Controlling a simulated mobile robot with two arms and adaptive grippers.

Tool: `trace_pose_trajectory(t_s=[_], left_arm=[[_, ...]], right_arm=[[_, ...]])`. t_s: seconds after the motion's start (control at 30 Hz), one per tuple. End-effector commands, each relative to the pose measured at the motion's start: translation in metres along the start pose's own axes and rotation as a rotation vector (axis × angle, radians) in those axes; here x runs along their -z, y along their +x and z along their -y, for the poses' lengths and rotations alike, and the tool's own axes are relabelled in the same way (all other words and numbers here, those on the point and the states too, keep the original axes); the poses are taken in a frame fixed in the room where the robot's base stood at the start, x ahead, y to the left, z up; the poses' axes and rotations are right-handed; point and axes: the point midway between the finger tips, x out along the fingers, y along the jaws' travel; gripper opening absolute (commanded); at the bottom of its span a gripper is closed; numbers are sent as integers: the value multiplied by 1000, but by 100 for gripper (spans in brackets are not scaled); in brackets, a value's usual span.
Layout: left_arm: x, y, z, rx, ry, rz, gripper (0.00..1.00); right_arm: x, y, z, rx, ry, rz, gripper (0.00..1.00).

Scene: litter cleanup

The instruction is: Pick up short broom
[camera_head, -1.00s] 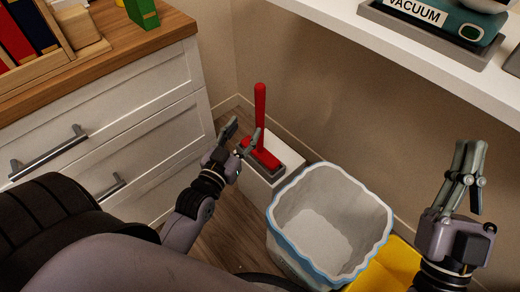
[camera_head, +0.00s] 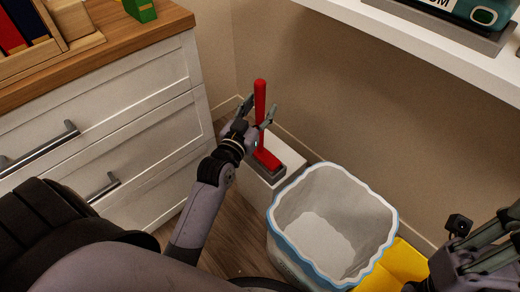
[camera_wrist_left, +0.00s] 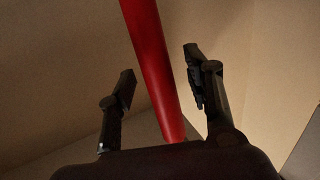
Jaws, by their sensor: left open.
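The short broom has a red upright handle (camera_head: 260,97) and a red head with grey bristles (camera_head: 268,160). It stands on a white box (camera_head: 283,176) in the corner. My left gripper (camera_head: 259,107) is open at the handle. In the left wrist view the red handle (camera_wrist_left: 152,62) passes between the two open fingers (camera_wrist_left: 160,82), with gaps showing on both sides. My right gripper (camera_head: 497,232) is at the lower right, partly cut off by the picture edge, and its opening cannot be made out.
A white bin with a blue rim (camera_head: 277,231) stands right of the box, beside a yellow object (camera_head: 392,268). White drawers (camera_head: 140,110) stand on the left. A white shelf (camera_head: 430,45) juts out at the upper right.

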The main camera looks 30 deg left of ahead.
Motion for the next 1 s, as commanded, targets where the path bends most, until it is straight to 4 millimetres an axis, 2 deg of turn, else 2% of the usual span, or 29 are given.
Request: trace_pose_trajectory(t_s=[0.3,1.0], left_arm=[[0,5,0,0,-1,2,46],[0,4,0,-1,0,1,0]], right_arm=[[4,-1,0,0,1,-20,0],[3,-1,0,0,2,-18,0]])
